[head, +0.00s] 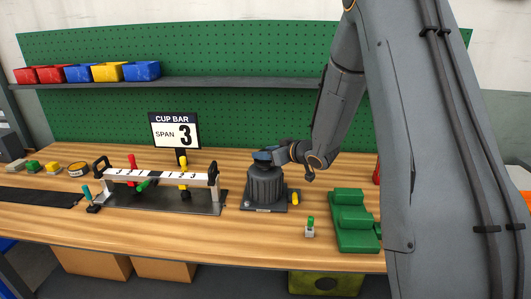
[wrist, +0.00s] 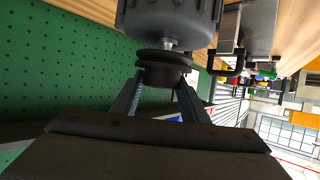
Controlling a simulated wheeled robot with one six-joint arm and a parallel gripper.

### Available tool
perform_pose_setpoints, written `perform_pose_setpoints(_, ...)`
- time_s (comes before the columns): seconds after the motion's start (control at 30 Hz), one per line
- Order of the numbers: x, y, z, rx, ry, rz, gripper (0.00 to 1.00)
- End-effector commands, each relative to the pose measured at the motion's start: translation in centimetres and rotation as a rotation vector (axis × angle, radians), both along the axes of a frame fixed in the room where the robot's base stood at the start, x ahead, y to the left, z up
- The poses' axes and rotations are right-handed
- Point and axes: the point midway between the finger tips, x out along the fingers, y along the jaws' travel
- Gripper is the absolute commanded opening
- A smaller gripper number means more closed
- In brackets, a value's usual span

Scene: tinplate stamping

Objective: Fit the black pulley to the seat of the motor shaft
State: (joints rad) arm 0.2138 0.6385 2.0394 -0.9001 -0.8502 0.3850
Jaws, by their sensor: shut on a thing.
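The motor (head: 265,187) is a dark grey ribbed body standing upright on a plate on the bench. My gripper (head: 265,156) is right above its top. In the wrist view my gripper (wrist: 163,82) is shut on the black pulley (wrist: 163,67), a grooved dark disc between the two fingers. The motor body (wrist: 172,14) fills the top of that view, and its short metal shaft (wrist: 168,44) points at the pulley. The shaft's end meets the pulley's face in the picture; I cannot tell whether it is inside the bore. The pulley cannot be made out in the head view.
A cup bar stand (head: 160,178) with coloured levers and a "SPAN 3" sign (head: 175,130) stands left of the motor. A green stepped block (head: 352,222) and a small green-topped piece (head: 310,227) lie to the right. A shelf (head: 220,83) with coloured bins runs behind.

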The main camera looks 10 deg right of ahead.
Motion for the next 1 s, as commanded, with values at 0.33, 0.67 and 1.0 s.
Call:
perform_pose_setpoints(0.33,0.1,0.0,-0.7,0.000,-0.002,0.000,0.04)
perform_pose_setpoints(0.67,0.0,0.0,-1.5,0.000,-0.001,0.000,0.04)
perform_pose_setpoints(1.0,0.0,0.0,-1.4,0.000,-0.002,0.000,0.04)
